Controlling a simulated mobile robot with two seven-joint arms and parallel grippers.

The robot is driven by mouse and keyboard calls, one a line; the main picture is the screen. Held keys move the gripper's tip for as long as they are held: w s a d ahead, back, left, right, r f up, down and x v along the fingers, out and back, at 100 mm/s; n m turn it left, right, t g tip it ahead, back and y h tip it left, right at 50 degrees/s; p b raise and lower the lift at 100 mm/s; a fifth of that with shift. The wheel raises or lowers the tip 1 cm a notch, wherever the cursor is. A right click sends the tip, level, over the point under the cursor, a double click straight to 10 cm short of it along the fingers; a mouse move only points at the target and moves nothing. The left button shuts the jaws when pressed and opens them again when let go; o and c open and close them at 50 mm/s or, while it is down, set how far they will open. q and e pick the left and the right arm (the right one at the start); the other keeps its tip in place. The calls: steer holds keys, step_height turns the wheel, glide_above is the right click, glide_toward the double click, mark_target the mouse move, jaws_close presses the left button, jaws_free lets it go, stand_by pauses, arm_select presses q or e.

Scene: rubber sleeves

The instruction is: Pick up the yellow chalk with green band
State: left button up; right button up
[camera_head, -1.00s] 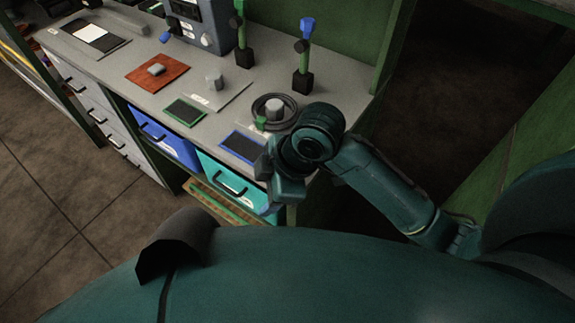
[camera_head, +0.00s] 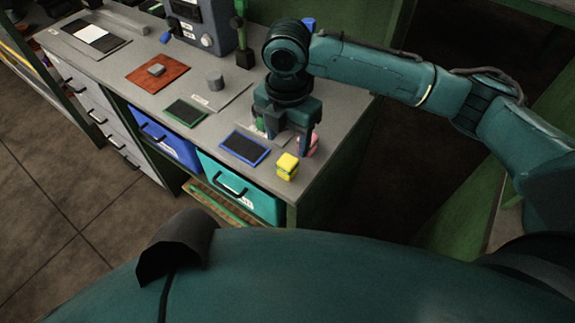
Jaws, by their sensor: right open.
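A small yellow piece (camera_head: 287,166) stands on the worktop near its front right corner; I cannot make out a green band on it. A pink piece (camera_head: 313,143) is just behind it to the right, partly hidden by a finger. My right gripper (camera_head: 283,140) is open, its fingers pointing down, just behind the yellow piece. I see nothing held between the fingers. My left gripper is not in view.
A blue-edged dark pad (camera_head: 245,148) lies left of the yellow piece, and a green-edged pad (camera_head: 185,113) farther left. The worktop (camera_head: 296,195) ends close in front.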

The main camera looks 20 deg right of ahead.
mark_target(287, 161)
steer(key=f, duration=0.7)
steer(key=shift+s+f, duration=0.2)
steer(key=shift+f, duration=0.1)
steer(key=c, duration=1.1)
